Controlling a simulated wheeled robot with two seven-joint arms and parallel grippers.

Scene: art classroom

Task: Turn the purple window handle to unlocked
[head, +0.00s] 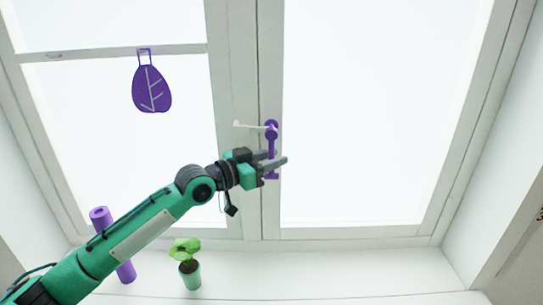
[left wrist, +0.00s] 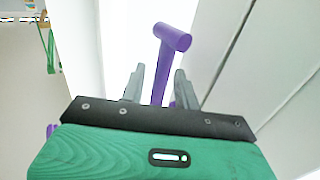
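The purple window handle (head: 272,140) is on the middle frame of the window, with its lever hanging straight down from the round pivot. My left gripper (head: 276,161) is at the lower part of the lever, its fingers pointing right and partly covering the lever. In the left wrist view the purple handle (left wrist: 172,38) runs down between the two fingertips of my left gripper (left wrist: 160,85). The fingers are apart, with a gap on either side of the lever. Whether a finger touches it I cannot tell. My right gripper is not in view.
A small white latch piece (head: 246,125) sticks out left of the handle's pivot. A purple leaf ornament (head: 151,90) hangs on the left pane. On the sill (head: 330,270) stand a potted plant (head: 189,268) and a purple roll (head: 100,217) partly behind my arm. The sill's right side is clear.

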